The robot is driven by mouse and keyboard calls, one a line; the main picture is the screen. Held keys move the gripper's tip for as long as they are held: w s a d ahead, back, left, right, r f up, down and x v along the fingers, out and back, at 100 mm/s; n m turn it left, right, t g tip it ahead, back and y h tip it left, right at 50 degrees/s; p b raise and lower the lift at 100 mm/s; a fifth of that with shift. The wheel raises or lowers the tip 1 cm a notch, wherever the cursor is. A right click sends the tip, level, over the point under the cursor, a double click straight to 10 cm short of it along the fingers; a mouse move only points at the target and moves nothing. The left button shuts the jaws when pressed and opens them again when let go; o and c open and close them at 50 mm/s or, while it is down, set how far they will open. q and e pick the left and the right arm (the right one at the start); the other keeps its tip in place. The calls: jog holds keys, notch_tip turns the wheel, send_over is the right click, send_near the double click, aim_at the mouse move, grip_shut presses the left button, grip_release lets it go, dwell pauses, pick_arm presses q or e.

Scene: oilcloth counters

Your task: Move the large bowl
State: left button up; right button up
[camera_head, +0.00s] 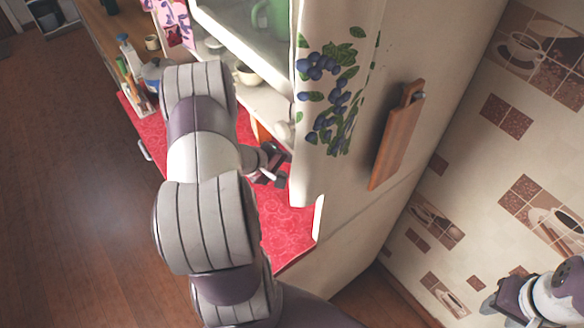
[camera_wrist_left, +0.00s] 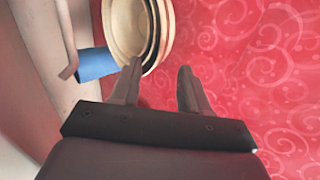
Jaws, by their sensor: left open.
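In the left wrist view, a round cream bowl (camera_wrist_left: 122,30) with dark bands near its rim shows at the top, partly cut off by the frame. It is above the red oilcloth; whether it is one bowl or several nested ones I cannot tell. My left gripper (camera_wrist_left: 160,82) is open, with nothing between its fingers. Its left fingertip overlaps the bowl's lower rim in the picture; I cannot tell whether they touch. In the head view my left gripper (camera_head: 270,165) is over the red counter beside the cupboard. My right gripper (camera_head: 494,301) is at the lower right, its jaws unclear.
The red oilcloth counter (camera_head: 285,225) has free room in front of the gripper. A cupboard with a blueberry picture (camera_head: 325,95) rises close on the right. A cutting board (camera_head: 398,137) hangs on its side. A blue piece (camera_wrist_left: 97,62) is left of the bowl.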

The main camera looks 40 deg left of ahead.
aim_at(298, 169)
pick_arm(q)
jog(key=x, duration=0.3)
jog(key=shift+w+f, duration=0.15)
jog(key=shift+d, duration=0.1)
grip_shut()
